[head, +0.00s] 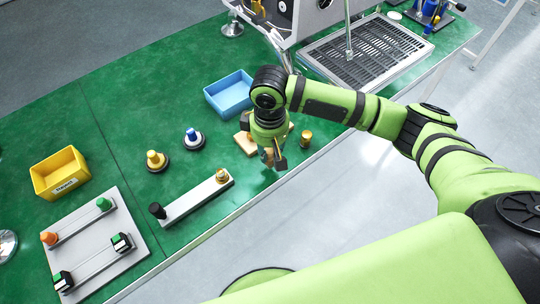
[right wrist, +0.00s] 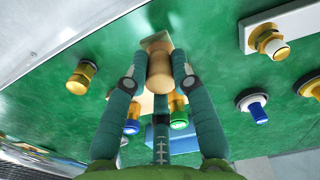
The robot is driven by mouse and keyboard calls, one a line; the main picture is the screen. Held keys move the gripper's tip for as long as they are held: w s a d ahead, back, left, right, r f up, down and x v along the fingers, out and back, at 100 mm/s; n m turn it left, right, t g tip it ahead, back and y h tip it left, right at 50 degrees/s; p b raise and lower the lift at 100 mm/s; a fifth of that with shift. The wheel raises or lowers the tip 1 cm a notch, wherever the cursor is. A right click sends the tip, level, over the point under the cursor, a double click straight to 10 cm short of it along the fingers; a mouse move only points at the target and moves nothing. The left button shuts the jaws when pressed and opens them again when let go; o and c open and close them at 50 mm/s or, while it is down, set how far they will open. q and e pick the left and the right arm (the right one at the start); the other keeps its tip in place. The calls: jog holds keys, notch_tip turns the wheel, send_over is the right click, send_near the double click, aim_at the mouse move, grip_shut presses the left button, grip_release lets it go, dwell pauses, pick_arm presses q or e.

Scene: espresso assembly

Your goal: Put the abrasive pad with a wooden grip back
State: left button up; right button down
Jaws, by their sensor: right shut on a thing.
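My right gripper (head: 273,161) is over the green table near its front edge, with its fingers pointing down. In the right wrist view my right gripper (right wrist: 158,72) has its fingers closed around the cylindrical wooden grip of the abrasive pad (right wrist: 159,72). A flat tan square piece shows at the far end of that grip. Whether it touches the table is unclear. A light wooden block (head: 243,144) lies just left of the gripper in the head view, partly hidden by the arm. My left gripper is not in view.
A brass cylinder (head: 306,138) stands close to the right of the gripper. A blue bin (head: 228,95) stands behind. A grey bar (head: 195,202) with a black knob and a brass part lies to the left. Blue (head: 194,140) and yellow (head: 156,161) tampers stand left. A yellow bin (head: 60,174) is farther left.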

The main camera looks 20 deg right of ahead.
aim_at(270, 158)
jog(key=shift+f, duration=1.8)
jog(key=c, duration=1)
grip_release()
jog(key=shift+f, duration=0.15)
jog(key=shift+c, duration=0.2)
notch_tip(270, 158, up, 12)
jog(key=shift+r, duration=0.2)
